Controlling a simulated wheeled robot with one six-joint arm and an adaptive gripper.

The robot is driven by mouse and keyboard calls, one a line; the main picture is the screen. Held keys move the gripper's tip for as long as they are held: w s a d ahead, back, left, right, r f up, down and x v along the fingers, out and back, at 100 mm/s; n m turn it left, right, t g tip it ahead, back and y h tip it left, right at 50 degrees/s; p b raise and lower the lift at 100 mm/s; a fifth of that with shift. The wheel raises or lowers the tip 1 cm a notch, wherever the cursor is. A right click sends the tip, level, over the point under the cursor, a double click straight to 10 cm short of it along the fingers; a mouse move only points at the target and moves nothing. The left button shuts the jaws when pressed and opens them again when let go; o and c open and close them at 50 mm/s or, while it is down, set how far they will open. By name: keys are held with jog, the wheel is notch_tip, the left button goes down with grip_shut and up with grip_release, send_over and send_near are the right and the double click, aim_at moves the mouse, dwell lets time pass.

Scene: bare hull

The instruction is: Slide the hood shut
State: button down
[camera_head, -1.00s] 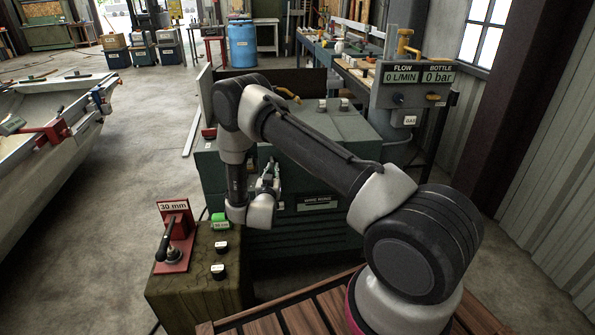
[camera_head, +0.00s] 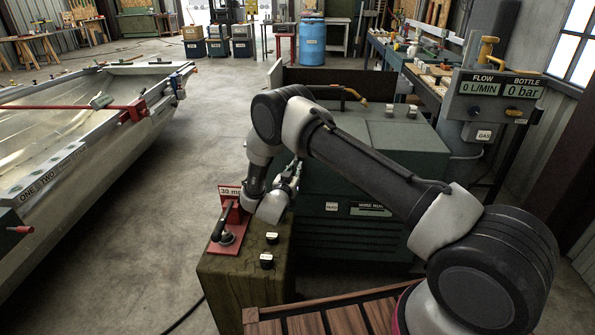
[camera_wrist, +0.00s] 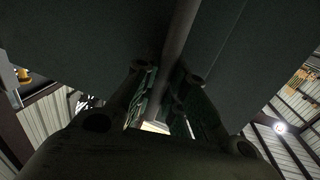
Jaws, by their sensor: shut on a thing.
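A large dark green machine (camera_head: 395,235) with a flat-topped cover (camera_head: 415,138) stands in the middle of the head view. I take this cover to be the hood, but how far it is open cannot be told. My gripper (camera_head: 297,170) is at the machine's front left side, partly hidden by my wrist. In the wrist view my gripper (camera_wrist: 168,78) has its two fingers on either side of a dark round bar (camera_wrist: 181,35), shut on it. Dark green panels (camera_wrist: 90,35) lie beyond. Where the bar joins the machine is hidden.
A wooden block (camera_head: 235,270) with a red "30 mm" lever plate (camera_head: 230,228) and black knobs stands close below my gripper. A gas panel (camera_head: 495,95) stands right of the machine. An open boat hull (camera_head: 80,150) lies left, with clear floor between.

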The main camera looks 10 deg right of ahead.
jog(key=shift+a, duration=0.3)
jog(key=c, duration=1.5)
grip_release()
jog(key=shift+a, duration=0.1)
jog(key=shift+o, duration=0.2)
jog(key=v, duration=1.1)
jog(key=shift+s, duration=0.45)
